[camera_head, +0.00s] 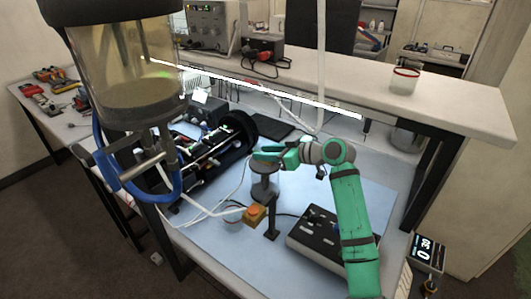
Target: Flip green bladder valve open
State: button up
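My arm, green with grey joints, reaches up from the lower right over the bench. My gripper (268,156) points left above a grey round fixture (263,189) near the middle of the bench. Its green fingers are small here, and I cannot tell whether they touch anything or how far apart they are. A large clear cylinder (125,65) with a dark base hangs at upper left. Blue tubing (97,140) and metal fittings (148,165) are below it. I cannot single out a green bladder valve; any green part by my gripper blends with its fingers.
A black-ended cylindrical assembly (238,128) lies left of the gripper. A dark box with controls (318,237) and a small orange block (253,215) are in front. A raised shelf (440,105) bears a red-rimmed jar (404,82). Loose white cables cross the blue mat (215,250).

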jog(key=v, duration=1.1)
jog(key=shift+f, duration=0.1)
